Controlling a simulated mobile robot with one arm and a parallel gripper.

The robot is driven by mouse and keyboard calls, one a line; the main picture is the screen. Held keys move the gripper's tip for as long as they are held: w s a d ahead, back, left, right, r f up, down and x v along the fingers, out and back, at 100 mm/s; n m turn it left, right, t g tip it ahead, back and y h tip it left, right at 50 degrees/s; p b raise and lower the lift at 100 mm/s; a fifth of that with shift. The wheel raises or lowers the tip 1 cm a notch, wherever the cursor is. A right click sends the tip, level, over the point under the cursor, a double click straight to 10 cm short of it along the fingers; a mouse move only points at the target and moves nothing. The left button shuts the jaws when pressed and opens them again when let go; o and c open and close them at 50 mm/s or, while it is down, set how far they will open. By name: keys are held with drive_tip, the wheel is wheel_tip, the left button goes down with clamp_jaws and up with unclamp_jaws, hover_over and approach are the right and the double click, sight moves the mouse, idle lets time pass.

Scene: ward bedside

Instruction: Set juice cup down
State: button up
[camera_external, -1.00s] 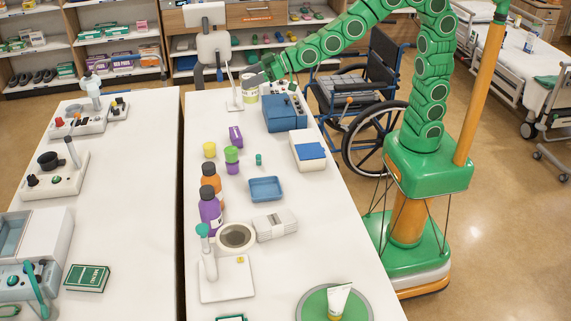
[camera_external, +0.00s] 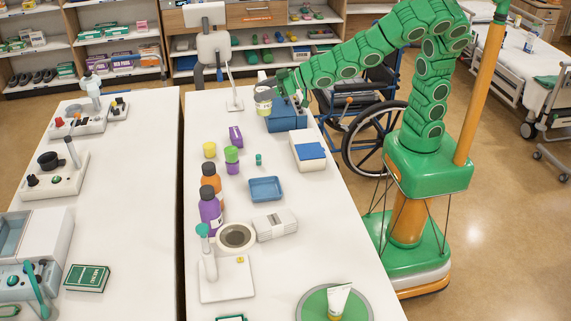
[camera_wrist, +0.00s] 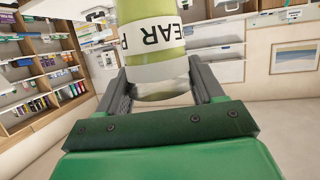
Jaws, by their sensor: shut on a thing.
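The juice cup (camera_external: 263,104), pale with a yellow-green band, is at the far end of the right-hand white table (camera_external: 218,130). My gripper (camera_external: 269,89) is shut on it.
A thin stand (camera_external: 234,101) is left of the cup. A wheelchair (camera_external: 375,130) stands beyond the table's right edge.

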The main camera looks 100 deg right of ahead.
drive_tip(key=s+d+f+m+g+h, duration=0.1)
drive_tip(key=s+d+m+g+h, duration=0.3)
drive_tip(key=s+d+m+h, duration=0.45)
drive_tip(key=s+d+r+m+g+h, duration=0.3)
drive_tip(key=s+d+r+m+g, duration=0.3)
drive_tip(key=s+g, duration=0.25)
wheel_tip(320, 180, down, 17)
drive_tip(key=a, duration=0.1)
drive_tip(key=shift+t, duration=0.45)
drive_tip(key=shift+w+d+f, duration=0.55)
drive_tip(key=shift+w+f, duration=1.65)
drive_tip(key=shift+w+d+f, duration=0.5)
drive_tip(key=shift+w+f, duration=1.65)
drive_tip(key=shift+f, duration=0.1)
drive_tip(key=shift+w+d+f, duration=0.55)
drive_tip(key=shift+w+f, duration=1.65)
